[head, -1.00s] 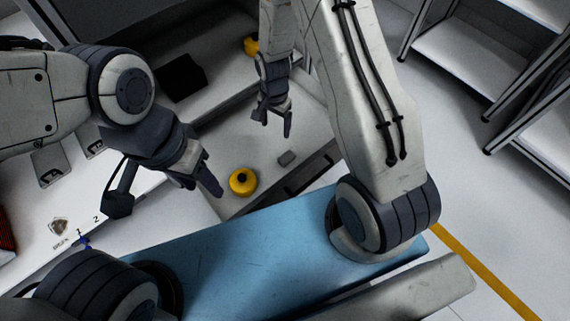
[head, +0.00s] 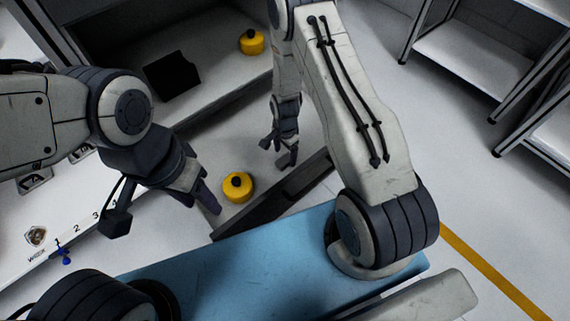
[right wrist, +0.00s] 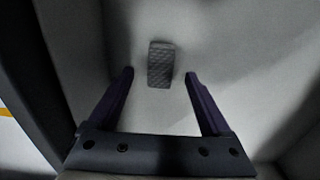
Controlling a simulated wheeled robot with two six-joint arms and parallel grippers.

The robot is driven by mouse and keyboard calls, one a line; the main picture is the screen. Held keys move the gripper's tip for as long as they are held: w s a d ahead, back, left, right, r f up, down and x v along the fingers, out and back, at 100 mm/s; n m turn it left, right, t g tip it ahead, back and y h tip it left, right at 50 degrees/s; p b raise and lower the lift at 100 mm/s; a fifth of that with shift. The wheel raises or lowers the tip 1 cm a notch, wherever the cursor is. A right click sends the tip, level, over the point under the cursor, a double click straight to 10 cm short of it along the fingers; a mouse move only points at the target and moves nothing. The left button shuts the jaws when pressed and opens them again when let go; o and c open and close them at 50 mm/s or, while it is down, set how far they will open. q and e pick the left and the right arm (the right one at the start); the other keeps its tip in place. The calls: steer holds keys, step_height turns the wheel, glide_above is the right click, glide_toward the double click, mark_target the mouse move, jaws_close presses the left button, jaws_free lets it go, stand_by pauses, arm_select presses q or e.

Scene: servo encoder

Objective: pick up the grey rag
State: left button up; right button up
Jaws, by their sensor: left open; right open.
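The grey rag (right wrist: 160,64) is a small, textured grey rectangle on a pale surface in the right wrist view. It lies between the lines of my right gripper's two fingers, near the level of their tips, with a gap on each side. My right gripper (right wrist: 158,72) is open and empty. In the head view my right gripper (head: 279,153) points down over the pale surface, and I cannot clearly tell the rag from the fingers there. My left gripper (head: 210,203) is open, to the left of a yellow round object, with nothing seen in it.
A yellow round object (head: 238,187) with a dark top stands between my grippers. Another yellow one (head: 252,42) stands further back, near a black box (head: 173,76). A white bench (head: 60,215) with numbers is at the left. Shelves (head: 480,60) stand at the right.

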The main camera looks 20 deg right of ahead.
mark_target(285, 159)
step_height(285, 159, down, 3)
steer(key=shift+r+b, duration=0.1)
steer(key=shift+b, duration=0.5)
arm_select(q)
step_height(285, 159, down, 2)
arm_select(e)
steer(key=shift+c, duration=0.3)
jaws_close()
arm_select(q)
step_height(285, 159, up, 6)
steer(key=p, duration=0.6)
steer(key=shift+f, duration=0.1)
arm_select(e)
step_height(285, 159, up, 10)
